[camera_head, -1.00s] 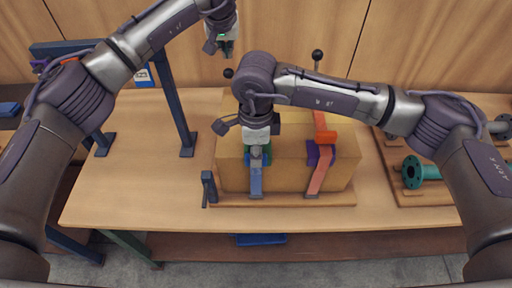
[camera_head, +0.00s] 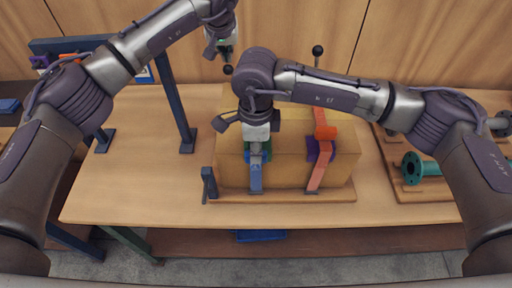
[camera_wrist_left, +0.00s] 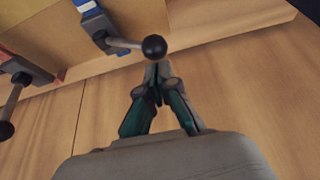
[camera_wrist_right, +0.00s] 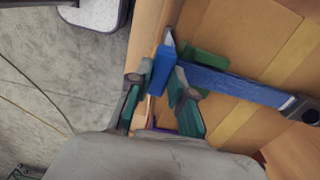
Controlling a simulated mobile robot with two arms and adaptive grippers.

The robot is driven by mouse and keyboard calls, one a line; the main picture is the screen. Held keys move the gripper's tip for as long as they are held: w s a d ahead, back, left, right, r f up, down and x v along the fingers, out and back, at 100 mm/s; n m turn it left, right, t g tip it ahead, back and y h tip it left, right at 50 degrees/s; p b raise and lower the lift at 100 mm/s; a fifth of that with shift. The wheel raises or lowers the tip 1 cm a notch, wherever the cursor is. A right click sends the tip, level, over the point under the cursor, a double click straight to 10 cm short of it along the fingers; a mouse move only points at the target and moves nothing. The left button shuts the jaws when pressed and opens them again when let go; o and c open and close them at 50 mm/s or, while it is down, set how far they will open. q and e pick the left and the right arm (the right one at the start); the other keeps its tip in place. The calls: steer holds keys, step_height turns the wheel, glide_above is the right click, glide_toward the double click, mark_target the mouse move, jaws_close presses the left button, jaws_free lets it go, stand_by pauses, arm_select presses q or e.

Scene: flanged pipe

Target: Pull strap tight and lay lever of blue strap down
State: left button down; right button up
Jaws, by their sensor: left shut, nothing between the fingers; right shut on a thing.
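The blue strap (camera_head: 256,178) runs over the front of a tan box. My right gripper (camera_head: 257,152) is shut on its blue end in front of the box. The right wrist view shows the blue strap end (camera_wrist_right: 160,75) between the fingers, a green pad (camera_wrist_right: 205,57) beside it.
The orange strap (camera_head: 318,170) crosses the box (camera_head: 290,172) to the right, its lever knob (camera_head: 317,50) standing up. A dark post (camera_head: 208,184) stands at the board's left corner. A dark frame (camera_head: 175,100) stands left. A teal flanged pipe (camera_head: 414,170) lies right.

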mark_target(226, 66)
arm_select(q)
steer(key=shift+a+f, duration=0.15)
steer(key=shift+f, duration=1.35)
arm_select(e)
steer(key=shift+s, duration=0.1)
arm_select(q)
steer(key=shift+r, duration=3.05)
arm_select(e)
steer(key=o, duration=0.5)
steer(key=shift+c, duration=0.2)
arm_select(q)
steer(key=shift+s+r, duration=0.1)
steer(key=shift+s, duration=0.1)
arm_select(e)
steer(key=o, duration=0.3)
steer(key=shift+s+r, duration=0.1)
steer(key=shift+o, duration=0.2)
arm_select(q)
steer(key=shift+w, duration=0.1)
